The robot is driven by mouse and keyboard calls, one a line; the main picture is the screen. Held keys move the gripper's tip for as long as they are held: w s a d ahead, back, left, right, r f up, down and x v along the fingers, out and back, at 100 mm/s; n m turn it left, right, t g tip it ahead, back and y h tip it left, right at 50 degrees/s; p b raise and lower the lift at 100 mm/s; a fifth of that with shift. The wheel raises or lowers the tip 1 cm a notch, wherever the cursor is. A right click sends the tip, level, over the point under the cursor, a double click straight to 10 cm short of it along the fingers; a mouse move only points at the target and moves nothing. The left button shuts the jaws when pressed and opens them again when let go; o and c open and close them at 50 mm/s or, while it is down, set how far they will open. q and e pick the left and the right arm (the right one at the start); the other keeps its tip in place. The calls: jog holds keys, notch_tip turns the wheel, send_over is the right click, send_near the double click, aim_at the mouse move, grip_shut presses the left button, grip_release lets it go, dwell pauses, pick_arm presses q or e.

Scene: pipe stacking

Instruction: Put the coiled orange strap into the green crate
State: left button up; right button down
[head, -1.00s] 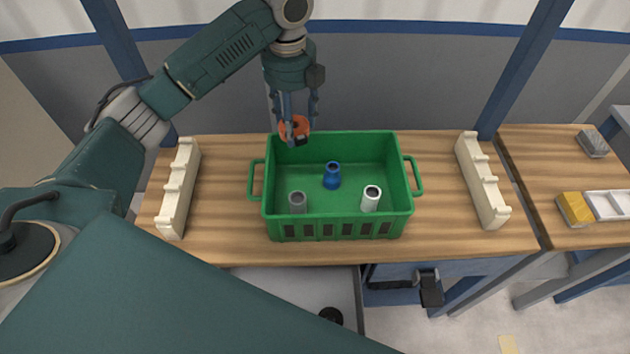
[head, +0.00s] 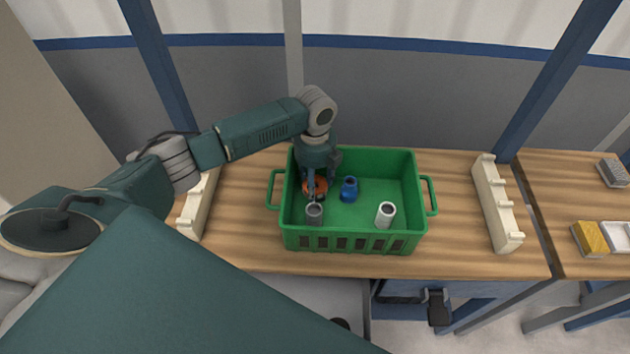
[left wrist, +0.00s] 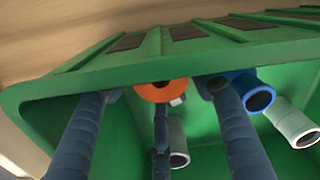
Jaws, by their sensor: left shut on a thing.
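The coiled orange strap (head: 315,186) is between the fingers of my left gripper (head: 314,188), which is shut on it. It is inside the green crate (head: 355,242), low in its left part; I cannot tell whether it touches the floor. In the left wrist view the orange strap (left wrist: 166,91) shows between the blue fingertips (left wrist: 160,95), and the green crate wall (left wrist: 110,65) runs behind it. The gripper partly hides the strap. My right gripper is not in view.
In the crate stand a grey pipe (head: 314,214), a blue pipe (head: 349,189) and a white pipe (head: 385,215); the grey one is close to the gripper. Cream racks stand left (head: 198,207) and right (head: 497,205) of the crate. A yellow block (head: 590,237) is on the side table.

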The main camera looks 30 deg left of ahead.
pick_arm(q)
jog(key=shift+f, duration=0.15)
jog(key=o, duration=1.5)
jog(key=shift+o, duration=0.2)
jog(key=shift+r, duration=0.55)
notch_tip(320, 180, up, 11)
jog(key=b, duration=0.1)
jog(key=shift+r+b, duration=0.15)
jog(key=shift+b, duration=0.25)
